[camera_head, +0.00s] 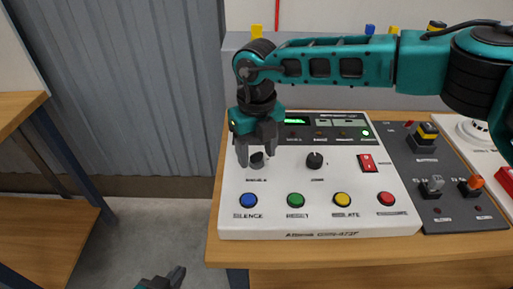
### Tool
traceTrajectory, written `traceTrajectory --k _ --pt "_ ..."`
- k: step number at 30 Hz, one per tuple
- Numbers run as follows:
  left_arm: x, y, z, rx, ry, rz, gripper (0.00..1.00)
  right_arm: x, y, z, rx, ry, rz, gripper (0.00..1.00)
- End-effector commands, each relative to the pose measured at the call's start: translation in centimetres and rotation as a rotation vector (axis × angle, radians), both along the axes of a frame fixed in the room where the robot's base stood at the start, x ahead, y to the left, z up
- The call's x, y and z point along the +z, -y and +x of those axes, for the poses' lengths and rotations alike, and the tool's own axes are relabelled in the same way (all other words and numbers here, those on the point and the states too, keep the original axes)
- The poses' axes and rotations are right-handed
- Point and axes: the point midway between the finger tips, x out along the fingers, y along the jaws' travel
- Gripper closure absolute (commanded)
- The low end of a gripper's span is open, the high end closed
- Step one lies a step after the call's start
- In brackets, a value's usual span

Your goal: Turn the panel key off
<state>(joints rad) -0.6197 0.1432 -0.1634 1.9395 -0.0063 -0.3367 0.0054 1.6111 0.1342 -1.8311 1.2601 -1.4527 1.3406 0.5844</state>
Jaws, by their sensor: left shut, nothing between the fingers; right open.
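The white control panel (300,222) lies on the wooden bench. A dark grey round knob or key switch (257,162) sits at its left, and a similar black knob (315,161) is right of it; the labels are too small to read, so I cannot tell which is the panel key. My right gripper (256,153) is open and points down, its fingers around or just above the left knob; contact is unclear. My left gripper (178,275) is shut and empty at the bottom edge, left of the bench and mostly out of view.
Blue (248,200), green (296,200), yellow (342,199) and red (387,199) buttons line the panel's front. A red rocker switch (368,163) is at the right. A dark switch panel (442,190) adjoins. My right arm spans the back. Open floor lies left.

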Motion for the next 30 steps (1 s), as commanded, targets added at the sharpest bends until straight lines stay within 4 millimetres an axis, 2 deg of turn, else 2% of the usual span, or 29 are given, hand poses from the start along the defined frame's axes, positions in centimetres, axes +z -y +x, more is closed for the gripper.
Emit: traceTrajectory --k 5,22,30 --pt "0.07 0.01 0.12 -0.001 0.003 0.000 1.00 -0.01 -0.01 0.00 0.000 0.000 0.000 0.43" --pt "-0.14 -0.01 -0.31 0.000 -0.005 0.000 1.00 0.03 0.01 0.00 0.000 0.000 0.000 0.97" --pt "-0.43 -0.03 -0.36 0.000 -0.006 0.000 1.00 -0.04 0.01 0.01 0.023 0.000 0.000 0.99"
